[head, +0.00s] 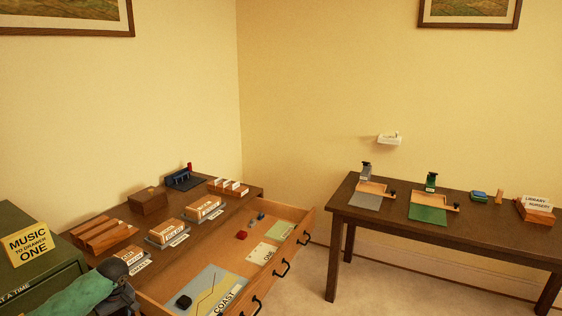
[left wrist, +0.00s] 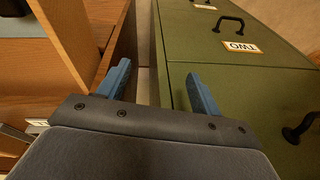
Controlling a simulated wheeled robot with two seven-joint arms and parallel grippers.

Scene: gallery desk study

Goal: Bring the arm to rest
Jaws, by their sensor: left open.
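My left gripper (left wrist: 160,82) shows in the left wrist view with its two blue fingers spread apart and nothing between them. It hangs over the narrow gap between a wooden desk part on the left and the green cabinet (left wrist: 235,95) on the right. A cabinet label there reads "TWO", upside down. In the head view, part of my left arm shows at the lower left beside the cabinet, and its fingertips cannot be made out. My right arm and gripper are in neither view.
The left desk's drawer (head: 283,251) is open, holding cards labelled COAST and ONE and small coloured blocks. Labelled boxes stand on that desk (head: 120,214). A "MUSIC TO DRAWER ONE" sign (head: 30,244) stands on the cabinet. A second table (head: 390,213) stands right, with floor between.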

